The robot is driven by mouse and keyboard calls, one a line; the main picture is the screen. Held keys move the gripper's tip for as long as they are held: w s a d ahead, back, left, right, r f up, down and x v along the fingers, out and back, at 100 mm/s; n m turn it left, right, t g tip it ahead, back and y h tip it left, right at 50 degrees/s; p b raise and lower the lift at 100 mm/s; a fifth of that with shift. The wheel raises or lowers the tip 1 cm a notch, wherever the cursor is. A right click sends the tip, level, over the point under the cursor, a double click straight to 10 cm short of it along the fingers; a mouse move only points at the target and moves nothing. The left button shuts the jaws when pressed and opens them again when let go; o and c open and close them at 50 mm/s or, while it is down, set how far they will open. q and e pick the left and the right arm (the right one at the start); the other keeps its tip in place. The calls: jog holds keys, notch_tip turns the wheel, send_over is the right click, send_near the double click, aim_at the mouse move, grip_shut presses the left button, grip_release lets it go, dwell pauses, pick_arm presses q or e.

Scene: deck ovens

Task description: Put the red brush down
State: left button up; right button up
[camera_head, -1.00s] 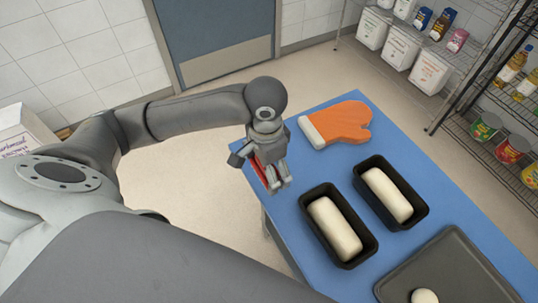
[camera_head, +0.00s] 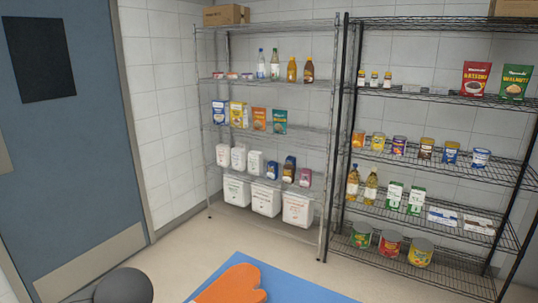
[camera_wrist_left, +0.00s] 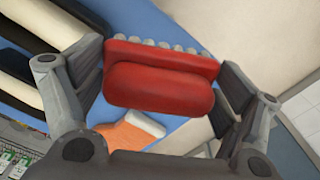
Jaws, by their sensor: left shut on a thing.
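The red brush (camera_wrist_left: 160,78) fills the middle of the left wrist view, with a row of pale bristle tufts along its far edge. My left gripper (camera_wrist_left: 165,80) is shut on it, one finger at each end. The blue table top (camera_wrist_left: 190,18) lies beyond the brush; I cannot tell whether the brush touches it. In the head view only a dark rounded part of my left arm shows at the bottom, and the brush and both grippers are out of frame. The blue table's far corner (camera_head: 285,284) shows at the bottom.
An orange oven mitt (camera_head: 234,285) lies on the table and also shows in the left wrist view (camera_wrist_left: 125,135). Stocked wire shelves (camera_head: 270,134) stand along the back wall, beside a blue door (camera_head: 75,150).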

pick_arm(q)
jog(key=shift+r+n, duration=0.25)
jog(key=shift+n, duration=0.15)
